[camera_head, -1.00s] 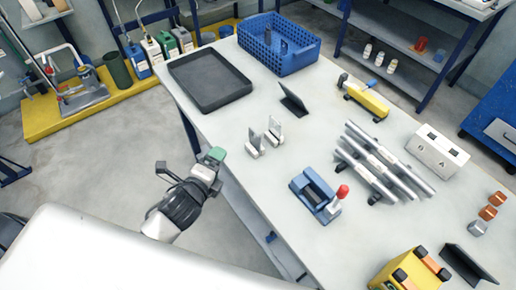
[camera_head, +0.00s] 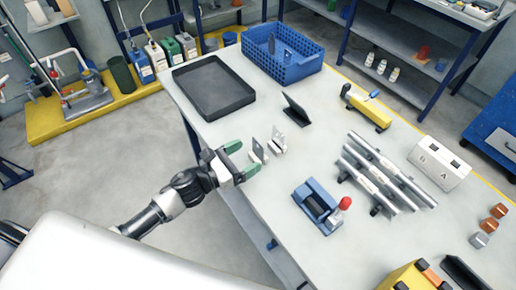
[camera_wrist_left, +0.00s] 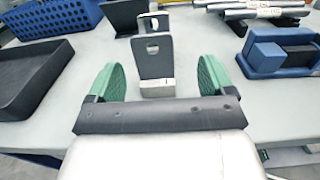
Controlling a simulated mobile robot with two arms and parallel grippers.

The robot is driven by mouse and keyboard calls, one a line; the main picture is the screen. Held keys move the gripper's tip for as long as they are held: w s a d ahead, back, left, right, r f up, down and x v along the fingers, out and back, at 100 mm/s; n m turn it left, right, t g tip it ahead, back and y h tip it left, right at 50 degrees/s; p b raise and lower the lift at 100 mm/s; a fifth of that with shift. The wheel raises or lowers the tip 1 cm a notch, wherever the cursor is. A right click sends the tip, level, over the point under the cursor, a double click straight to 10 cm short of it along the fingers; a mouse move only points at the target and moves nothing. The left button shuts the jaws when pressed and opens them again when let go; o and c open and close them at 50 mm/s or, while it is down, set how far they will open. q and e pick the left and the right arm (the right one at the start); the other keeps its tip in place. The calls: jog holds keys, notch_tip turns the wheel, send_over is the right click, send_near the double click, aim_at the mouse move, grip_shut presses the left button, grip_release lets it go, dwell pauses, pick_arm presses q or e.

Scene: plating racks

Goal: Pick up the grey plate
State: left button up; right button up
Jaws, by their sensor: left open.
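My left gripper (camera_head: 243,160) has green fingertips and is open at the table's left edge, just short of the near plate. In the left wrist view the plate shows between the two open fingers (camera_wrist_left: 160,76), with gaps on both sides. My right gripper is out of view.
A black tray (camera_head: 205,107) and a blue basket (camera_head: 318,66) stand at the back of the table. A dark angled piece (camera_head: 296,110) stands behind the plates. A blue fixture with a red knob (camera_head: 318,205) and several metal bars (camera_head: 385,170) lie to the right.

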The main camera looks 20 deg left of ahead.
aim_at(258, 151)
pick_arm(q)
jog(key=shift+x, duration=0.95)
jog(key=shift+w+r+p, duration=0.1)
jog(key=shift+w+p, duration=0.2)
jog(key=shift+p, duration=0.05)
jog(key=p+x, duration=0.1)
jog(key=x, duration=0.3)
jog(key=shift+w+p, duration=0.25)
jog(key=shift+p, duration=0.15)
jog(key=shift+w+d, duration=0.1)
jog(key=shift+w, duration=0.05)
jog(key=shift+c, duration=0.8)
jog(key=c, duration=0.9)
